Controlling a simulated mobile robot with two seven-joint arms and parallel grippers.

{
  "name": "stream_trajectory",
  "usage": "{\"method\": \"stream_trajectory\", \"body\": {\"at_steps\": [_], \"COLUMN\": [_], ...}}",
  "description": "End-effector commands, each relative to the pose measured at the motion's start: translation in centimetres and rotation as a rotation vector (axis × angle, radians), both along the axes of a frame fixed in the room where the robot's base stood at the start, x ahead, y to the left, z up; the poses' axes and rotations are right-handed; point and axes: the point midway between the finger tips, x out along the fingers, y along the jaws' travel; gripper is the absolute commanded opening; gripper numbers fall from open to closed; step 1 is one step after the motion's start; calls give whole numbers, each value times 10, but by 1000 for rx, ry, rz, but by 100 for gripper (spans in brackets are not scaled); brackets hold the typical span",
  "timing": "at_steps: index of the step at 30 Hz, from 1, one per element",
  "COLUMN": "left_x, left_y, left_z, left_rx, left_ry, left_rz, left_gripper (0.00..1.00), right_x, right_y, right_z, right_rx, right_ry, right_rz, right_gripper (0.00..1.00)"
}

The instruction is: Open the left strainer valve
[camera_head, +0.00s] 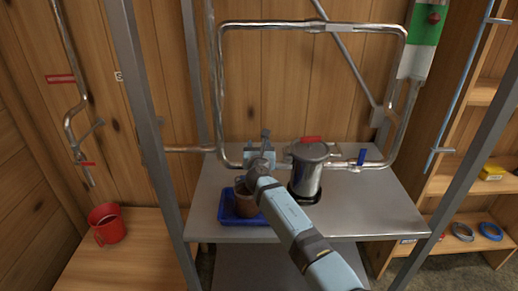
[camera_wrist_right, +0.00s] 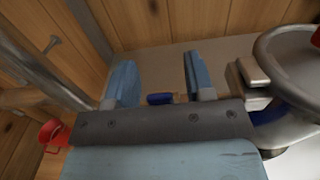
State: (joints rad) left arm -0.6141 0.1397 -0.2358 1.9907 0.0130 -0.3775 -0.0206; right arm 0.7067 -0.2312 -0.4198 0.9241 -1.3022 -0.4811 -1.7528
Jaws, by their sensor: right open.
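The strainer (camera_head: 308,172) is a shiny metal canister with a red handle on top, set in the pipe run above the grey table. The right strainer valve has an upright blue handle (camera_head: 362,157). The left strainer valve is mostly hidden by my gripper in the head view. A small blue piece, apparently its handle, shows in the right wrist view (camera_wrist_right: 160,98), between my fingers and close to the palm. My right gripper (camera_head: 262,150) is open at the pipe left of the strainer; its two blue fingers (camera_wrist_right: 160,78) stand apart. Contact cannot be told. My left gripper is out of view.
A brown pot (camera_head: 243,199) stands in a blue tray (camera_head: 229,216) beneath my right wrist. A red mug (camera_head: 107,226) is on the wooden bench at left. Metal posts frame the table (camera_head: 385,215). Shelves (camera_head: 452,184) stand at right. The table's right side is clear.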

Motion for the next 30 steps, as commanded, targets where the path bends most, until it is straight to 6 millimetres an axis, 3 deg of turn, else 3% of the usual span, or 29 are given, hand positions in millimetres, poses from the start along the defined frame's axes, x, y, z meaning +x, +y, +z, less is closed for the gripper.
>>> {"method": "stream_trajectory", "body": {"at_steps": [6,13,23,30], "left_x": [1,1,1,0], "left_y": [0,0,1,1], "left_z": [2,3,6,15], "left_rx": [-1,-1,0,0], "left_ry": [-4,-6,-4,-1], "left_rz": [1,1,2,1], "left_gripper": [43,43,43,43], "right_x": [0,0,0,1], "right_y": [0,0,3,14], "right_z": [0,0,1,2], "right_rx": [0,-1,-32,-159], "right_ry": [0,0,0,-1], "right_rz": [0,0,1,1], "right_gripper": [49,0,0,0]}}
